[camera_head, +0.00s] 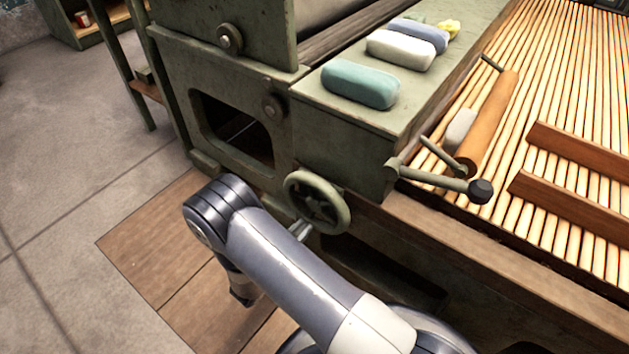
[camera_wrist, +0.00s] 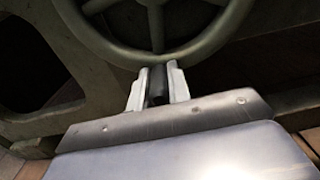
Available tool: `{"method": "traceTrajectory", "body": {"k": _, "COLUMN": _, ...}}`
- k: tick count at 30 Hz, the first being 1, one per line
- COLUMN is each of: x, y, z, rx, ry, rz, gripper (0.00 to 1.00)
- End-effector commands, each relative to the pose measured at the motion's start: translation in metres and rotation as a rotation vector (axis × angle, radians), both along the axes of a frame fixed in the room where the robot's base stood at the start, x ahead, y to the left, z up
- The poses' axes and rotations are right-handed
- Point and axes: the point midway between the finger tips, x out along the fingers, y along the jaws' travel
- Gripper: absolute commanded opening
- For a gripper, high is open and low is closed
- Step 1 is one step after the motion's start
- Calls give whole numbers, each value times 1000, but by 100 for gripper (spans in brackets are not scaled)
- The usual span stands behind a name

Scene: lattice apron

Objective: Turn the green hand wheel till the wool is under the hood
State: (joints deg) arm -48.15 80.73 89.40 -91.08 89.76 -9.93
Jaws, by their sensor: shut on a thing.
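The green hand wheel (camera_head: 345,212) is mounted on the front of the green machine. Its lower rim and spokes fill the top of the wrist view (camera_wrist: 205,45). My gripper (camera_head: 302,229) is at the wheel's lower edge. In the wrist view its pale fingers (camera_wrist: 157,82) are shut on a dark handle below the rim. A slatted lattice (camera_head: 560,75) lies at the right. A pale grey lump (camera_head: 460,128) rests on it beside a wooden roller; I cannot tell if this is the wool. Which part is the hood is unclear.
A teal roll (camera_head: 360,85), a white roll (camera_head: 400,50) and a blue roll (camera_head: 420,33) lie on the machine's top ledge. A crank with a black knob (camera_head: 481,190) juts out right of the wheel. Wooden bars (camera_head: 575,208) lie on the lattice. Floor at left is clear.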

Motion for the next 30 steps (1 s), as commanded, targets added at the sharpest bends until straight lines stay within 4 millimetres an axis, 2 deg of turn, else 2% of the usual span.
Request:
{"method": "traceTrajectory", "body": {"k": 4, "x": 2, "y": 2, "z": 1, "rx": 2, "ry": -1, "rz": 2, "gripper": 2}}
{"method": "traceTrajectory", "body": {"k": 13, "x": 21, "y": 25, "z": 16, "rx": 2, "ry": -3, "rz": 1, "gripper": 2}}
{"method": "traceTrajectory", "body": {"k": 24, "x": 23, "y": 27, "z": 17, "rx": 2, "ry": -1, "rz": 2, "gripper": 2}}
{"method": "traceTrajectory", "body": {"k": 30, "x": 32, "y": 37, "z": 34, "rx": 3, "ry": -4, "rz": 1, "gripper": 2}}
